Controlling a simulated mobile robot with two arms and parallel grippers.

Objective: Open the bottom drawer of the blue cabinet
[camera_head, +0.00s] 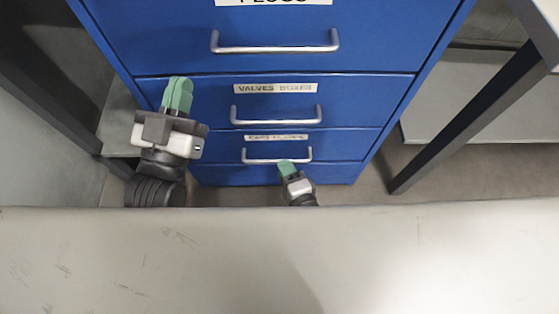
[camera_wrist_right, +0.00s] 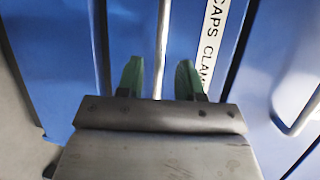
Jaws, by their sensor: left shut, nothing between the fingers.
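The blue cabinet (camera_head: 270,100) stands in front of me with several drawers, all flush in the head view. Its lowest labelled drawer (camera_head: 218,147) has a thin metal handle (camera_head: 277,161). My right gripper (camera_head: 284,163) is at this handle, right of its middle. In the right wrist view, the green fingers of my right gripper (camera_wrist_right: 158,72) are apart, with the handle (camera_wrist_right: 162,40) running between them; I cannot tell whether they touch it. My left gripper (camera_head: 178,82) is shut and empty, in front of the cabinet's left side.
Higher drawers have handles (camera_head: 276,122) and (camera_head: 275,49) above my right gripper. A dark table leg (camera_head: 465,120) stands to the right of the cabinet. A pale surface (camera_head: 280,260) fills the foreground and hides the lower arms.

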